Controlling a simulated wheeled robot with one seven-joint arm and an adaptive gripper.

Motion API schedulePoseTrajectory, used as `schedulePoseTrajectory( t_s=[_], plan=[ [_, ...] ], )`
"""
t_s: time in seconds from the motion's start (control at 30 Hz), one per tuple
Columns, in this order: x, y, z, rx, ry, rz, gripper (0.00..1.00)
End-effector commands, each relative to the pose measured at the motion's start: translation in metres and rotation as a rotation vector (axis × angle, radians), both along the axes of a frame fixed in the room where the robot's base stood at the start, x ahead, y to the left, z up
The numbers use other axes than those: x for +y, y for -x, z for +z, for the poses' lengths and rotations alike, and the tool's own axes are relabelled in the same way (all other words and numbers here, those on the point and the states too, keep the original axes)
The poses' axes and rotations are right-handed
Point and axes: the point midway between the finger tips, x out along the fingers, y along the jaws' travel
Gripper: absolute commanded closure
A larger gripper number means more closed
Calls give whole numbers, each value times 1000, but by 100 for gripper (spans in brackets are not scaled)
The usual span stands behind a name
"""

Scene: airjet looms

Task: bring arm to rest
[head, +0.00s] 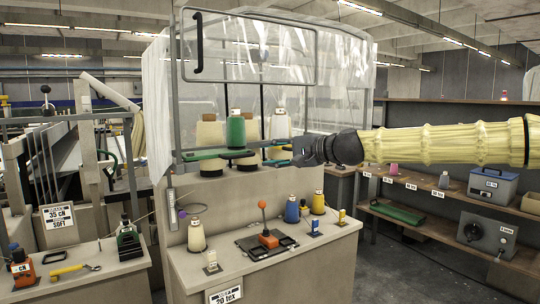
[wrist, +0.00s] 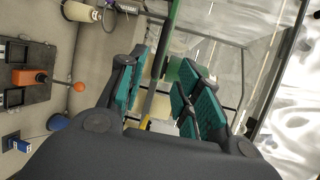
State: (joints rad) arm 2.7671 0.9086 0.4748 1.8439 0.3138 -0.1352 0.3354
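My arm, in a pale yellow ribbed sleeve (head: 440,146), reaches in from the right in the head view. My gripper (head: 274,155) is at its left end, in front of the creel with the yarn cones. The teal-padded fingers stand apart, with no object seen held between them. In the wrist view the fingers of my gripper (wrist: 165,82) are also spread. A green cone (head: 236,131) stands on the creel just left of the fingertips. It also shows beyond the fingers in the wrist view (wrist: 186,70), partly hidden by them.
A metal frame (head: 176,100) with clear plastic sheeting surrounds the creel. White cones (head: 279,125) stand by the green one. Below, the bench holds an orange-knobbed lever device (head: 267,240) and several small cones. A shelf (head: 425,207) with boxes is at right; floor (head: 390,270) is clear.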

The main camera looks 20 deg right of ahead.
Motion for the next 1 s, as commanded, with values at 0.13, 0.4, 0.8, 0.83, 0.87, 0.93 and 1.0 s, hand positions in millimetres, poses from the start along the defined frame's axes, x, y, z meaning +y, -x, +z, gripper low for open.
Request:
schedulePoseTrajectory(
  t_s=[0.13, 0.4, 0.8, 0.83, 0.87, 0.93, 1.0],
  plan=[
    [0, 0, 0, 0, 0, 0, 66],
    [0, 0, 0, 0, 0, 0, 66],
    [33, -10, -112, 104, 143, -2, 66],
    [36, -10, -126, 115, 161, -2, 66],
    [39, -10, -141, 127, 178, -1, 66],
    [46, -8, -173, 155, 220, 2, 66],
    [54, -4, -205, 182, 263, 8, 66]
  ],
)
